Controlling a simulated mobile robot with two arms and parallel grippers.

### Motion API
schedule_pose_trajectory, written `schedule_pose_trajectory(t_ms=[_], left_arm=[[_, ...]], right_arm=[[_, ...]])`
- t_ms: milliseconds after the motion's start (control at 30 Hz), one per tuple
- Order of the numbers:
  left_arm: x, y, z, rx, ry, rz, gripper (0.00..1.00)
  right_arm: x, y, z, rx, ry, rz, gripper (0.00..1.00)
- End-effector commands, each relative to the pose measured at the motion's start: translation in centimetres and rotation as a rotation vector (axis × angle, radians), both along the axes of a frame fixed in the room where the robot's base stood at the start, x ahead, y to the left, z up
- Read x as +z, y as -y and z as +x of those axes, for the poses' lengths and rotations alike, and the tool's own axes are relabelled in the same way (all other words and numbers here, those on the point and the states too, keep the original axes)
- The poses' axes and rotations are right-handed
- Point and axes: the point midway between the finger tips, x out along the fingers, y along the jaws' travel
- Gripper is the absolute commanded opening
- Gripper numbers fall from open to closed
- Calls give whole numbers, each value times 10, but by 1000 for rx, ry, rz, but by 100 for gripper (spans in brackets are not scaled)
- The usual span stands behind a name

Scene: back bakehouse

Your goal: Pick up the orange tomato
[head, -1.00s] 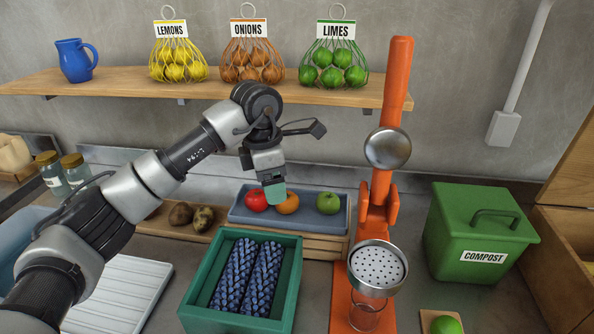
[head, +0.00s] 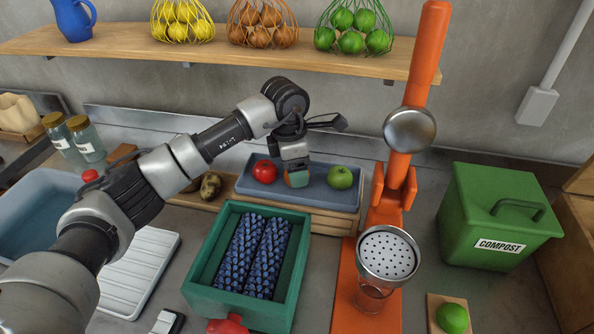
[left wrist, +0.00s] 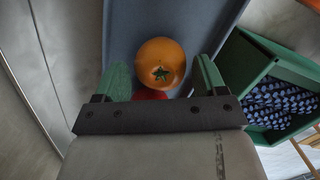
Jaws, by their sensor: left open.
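The orange tomato (left wrist: 161,58), with a green star-shaped calyx, lies in the blue-grey tray (head: 330,199). In the head view only slivers of it show behind the green fingertip of my left gripper (head: 297,179). In the left wrist view my left gripper (left wrist: 162,78) is open, its two green fingers apart on either side of the tomato's near part. Most of the tomato shows just beyond the fingertips. I cannot tell whether a finger touches it. My right gripper is not in view.
A red tomato (head: 265,171) and a green one (head: 340,177) flank it in the tray. A green crate (head: 201,270) stands in front. The orange press (head: 394,170) rises at right, near a green compost bin (head: 498,220). A shelf (head: 210,48) runs above.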

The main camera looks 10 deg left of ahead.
Motion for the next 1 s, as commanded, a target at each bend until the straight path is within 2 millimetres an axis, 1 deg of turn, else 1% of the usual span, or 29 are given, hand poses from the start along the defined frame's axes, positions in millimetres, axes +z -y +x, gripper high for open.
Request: schedule_pose_trajectory(t_ms=[33, 100, 200, 433, 467, 600, 700, 1000], left_arm=[[-6, 1, -1, 1, -5, 0, 71], [-15, 2, 0, 1, -2, 0, 71], [-23, 3, 1, 1, -1, 0, 71], [-24, 3, 1, 0, 1, -1, 71], [-24, 3, 1, 0, 1, -1, 68], [-24, 3, 1, 0, 1, 0, 47], [-24, 3, 1, 0, 1, 0, 33], [-22, 3, 1, 0, 2, 0, 32]], right_arm=[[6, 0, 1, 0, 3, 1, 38], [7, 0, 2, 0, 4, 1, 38], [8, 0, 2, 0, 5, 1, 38], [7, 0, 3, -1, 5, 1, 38], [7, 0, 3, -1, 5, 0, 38], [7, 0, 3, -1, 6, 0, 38], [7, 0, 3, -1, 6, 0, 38], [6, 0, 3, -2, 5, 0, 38]])
